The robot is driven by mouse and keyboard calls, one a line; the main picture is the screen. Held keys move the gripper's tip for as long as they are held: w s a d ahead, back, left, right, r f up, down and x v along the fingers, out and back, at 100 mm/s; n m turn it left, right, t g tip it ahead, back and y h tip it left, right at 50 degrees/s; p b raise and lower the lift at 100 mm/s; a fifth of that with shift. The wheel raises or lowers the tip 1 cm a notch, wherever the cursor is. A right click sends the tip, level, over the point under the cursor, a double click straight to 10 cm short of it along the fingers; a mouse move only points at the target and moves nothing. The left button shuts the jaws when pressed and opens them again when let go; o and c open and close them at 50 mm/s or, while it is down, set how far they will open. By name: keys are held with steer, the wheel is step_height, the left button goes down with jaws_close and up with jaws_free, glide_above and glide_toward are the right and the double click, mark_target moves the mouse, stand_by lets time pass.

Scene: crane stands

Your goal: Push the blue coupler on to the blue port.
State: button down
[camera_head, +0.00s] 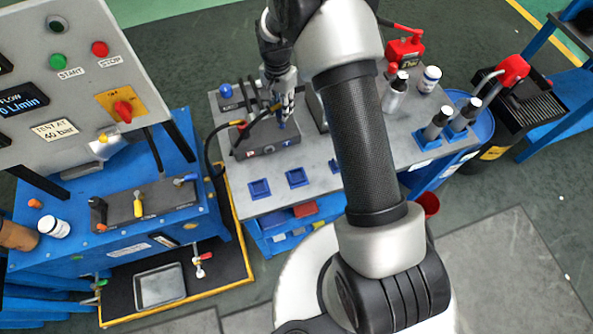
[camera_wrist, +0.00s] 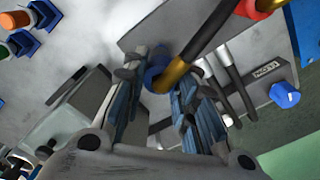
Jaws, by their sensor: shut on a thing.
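The blue coupler (camera_wrist: 157,76) is between my gripper's fingertips (camera_wrist: 160,88) in the wrist view, with a brass hose end (camera_wrist: 174,77) and black hose beside it. My gripper (camera_head: 285,108) is shut on the coupler. In the head view it points down over the rear right part of a dark block (camera_head: 262,148) on the grey bench. A small blue part (camera_head: 282,125) shows just under the fingertips; I cannot tell whether it is coupler or port. The blue port is not clearly seen, so its contact with the coupler cannot be told.
A hose with a red collar (camera_head: 240,124) meets the block's left side. A blue knob (camera_head: 225,90) stands behind it; it also shows in the wrist view (camera_wrist: 285,95). Blue square holders (camera_head: 260,188) line the bench front. Bottles (camera_head: 395,94) stand right of my arm.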

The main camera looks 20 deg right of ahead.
steer(key=shift+f+b, duration=0.8)
steer(key=shift+f, duration=0.5)
steer(key=c, duration=1.2)
jaws_free()
steer(key=shift+r+p, duration=1.7)
steer(key=shift+r, duration=0.85)
steer(key=shift+r, duration=0.1)
step_height(320, 180, up, 12)
